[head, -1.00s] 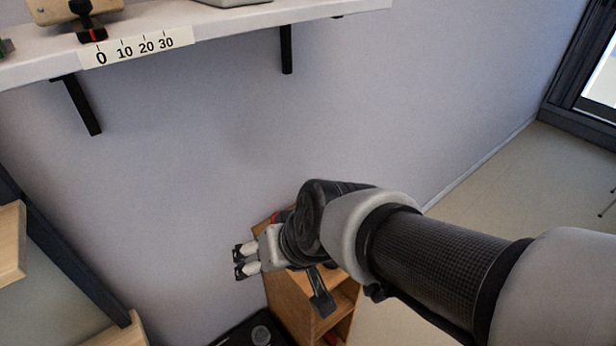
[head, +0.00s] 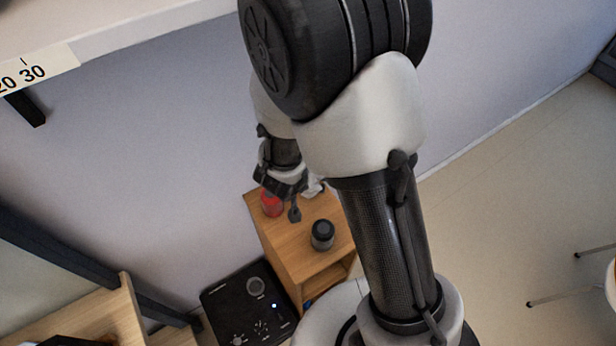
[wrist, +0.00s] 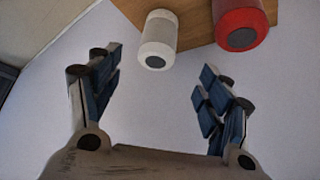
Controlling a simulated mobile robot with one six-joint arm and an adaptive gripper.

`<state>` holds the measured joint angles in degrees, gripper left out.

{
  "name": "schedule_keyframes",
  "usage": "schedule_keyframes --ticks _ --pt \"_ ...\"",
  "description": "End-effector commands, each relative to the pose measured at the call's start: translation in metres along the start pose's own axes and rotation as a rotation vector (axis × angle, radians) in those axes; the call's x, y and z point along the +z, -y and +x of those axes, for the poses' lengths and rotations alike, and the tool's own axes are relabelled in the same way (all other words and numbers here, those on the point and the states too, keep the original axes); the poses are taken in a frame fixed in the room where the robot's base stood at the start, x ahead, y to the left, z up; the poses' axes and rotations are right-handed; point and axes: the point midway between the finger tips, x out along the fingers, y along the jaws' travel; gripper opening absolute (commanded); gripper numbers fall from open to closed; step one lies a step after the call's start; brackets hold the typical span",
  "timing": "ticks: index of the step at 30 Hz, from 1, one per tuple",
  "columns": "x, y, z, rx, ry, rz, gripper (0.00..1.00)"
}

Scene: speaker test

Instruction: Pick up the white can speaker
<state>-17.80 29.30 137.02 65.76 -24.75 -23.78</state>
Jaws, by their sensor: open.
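The white can speaker (wrist: 158,40), a white cylinder with a dark round spot on its end, is at the top middle of the wrist view. It stands on the wooden cabinet top (wrist: 196,22). My gripper (wrist: 160,80) is open and empty, its two fingers spread below the white can speaker in the picture, apart from it. A red can speaker (wrist: 240,22) is just right of the white one; it also shows in the head view (head: 271,203).
A dark can (head: 322,235) stands on the wooden cabinet (head: 290,240), nearer the camera than the red one. A black panel with knobs (head: 243,305) lies left of the cabinet. A wall shelf (head: 130,30) is at upper left. Wooden shelving (head: 120,310) is at lower left.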

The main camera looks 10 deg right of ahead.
Motion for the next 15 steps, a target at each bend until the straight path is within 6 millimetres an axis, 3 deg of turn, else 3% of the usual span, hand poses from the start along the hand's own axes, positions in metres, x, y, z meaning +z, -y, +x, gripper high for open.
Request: schedule_keyframes --ticks 1,6,10,15 --pt "0.003 -0.001 0.018 0.002 0.001 0.003 0.72" --pt "0.003 -0.001 0.053 0.001 0.000 0.003 0.72" --pt "0.001 0.000 0.070 0.000 0.000 0.002 0.72" --pt "0.000 0.000 0.077 -0.001 -0.001 0.002 0.72"
